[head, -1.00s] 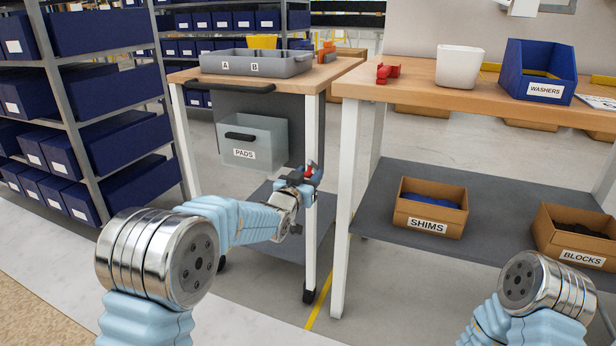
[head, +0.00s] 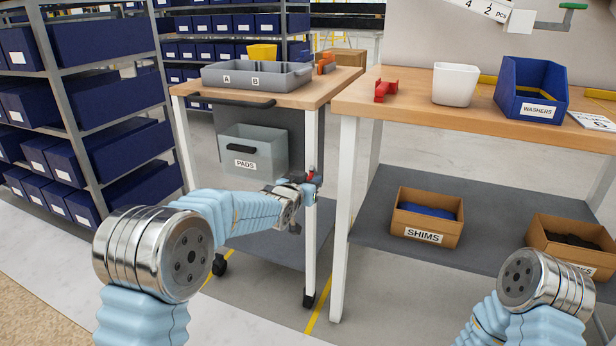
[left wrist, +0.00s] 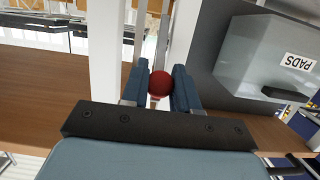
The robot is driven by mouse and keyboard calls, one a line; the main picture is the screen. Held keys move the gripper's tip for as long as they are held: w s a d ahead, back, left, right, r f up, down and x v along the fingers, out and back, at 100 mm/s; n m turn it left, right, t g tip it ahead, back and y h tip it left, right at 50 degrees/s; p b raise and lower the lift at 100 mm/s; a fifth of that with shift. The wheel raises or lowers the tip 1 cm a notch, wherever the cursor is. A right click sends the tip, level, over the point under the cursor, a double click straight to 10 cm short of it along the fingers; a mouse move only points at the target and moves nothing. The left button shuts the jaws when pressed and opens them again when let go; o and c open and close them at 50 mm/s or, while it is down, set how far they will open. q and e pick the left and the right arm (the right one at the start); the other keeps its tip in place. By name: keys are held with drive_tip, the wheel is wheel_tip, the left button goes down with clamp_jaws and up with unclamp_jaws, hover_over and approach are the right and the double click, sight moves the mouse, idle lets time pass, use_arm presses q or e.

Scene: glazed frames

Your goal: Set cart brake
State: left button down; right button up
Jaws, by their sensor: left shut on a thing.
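The cart (head: 335,86) has a wooden top, white legs, a black handle (head: 230,102) and a grey lower shelf. A red ball-shaped knob (left wrist: 160,84), apparently the brake lever's end, sits between the fingers of my left gripper (left wrist: 160,88) in the left wrist view. In the head view my left gripper (head: 314,180) is at the cart's near right leg (head: 310,235), shut on the red knob; the lever itself is mostly hidden. My right gripper is out of view; only part of that arm shows at lower right.
A grey tray (head: 210,75) marked A and B stands on the cart, with a PADS bin (head: 268,157) below. The workbench (head: 420,112) stands close to the right, with a SHIMS box (head: 455,230) on its shelf. Blue-bin shelving stands left.

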sight(312, 167)
use_arm(q)
drive_tip(key=r+g+p, duration=0.1)
drive_tip(key=p, duration=0.1)
drive_tip(key=w+r+g+p, duration=0.1)
drive_tip(key=p, duration=0.1)
drive_tip(key=w+r+g+y+p, duration=0.1)
drive_tip(key=p, duration=0.2)
drive_tip(key=shift+d, duration=0.3)
drive_tip(key=shift+w+d+g+p, duration=0.1)
drive_tip(key=shift+w+g+p, duration=0.25)
drive_tip(key=shift+g+p, duration=0.5)
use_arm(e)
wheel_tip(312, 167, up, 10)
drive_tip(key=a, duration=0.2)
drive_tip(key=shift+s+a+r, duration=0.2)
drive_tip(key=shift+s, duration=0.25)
use_arm(q)
drive_tip(key=c, duration=0.9)
unclamp_jaws()
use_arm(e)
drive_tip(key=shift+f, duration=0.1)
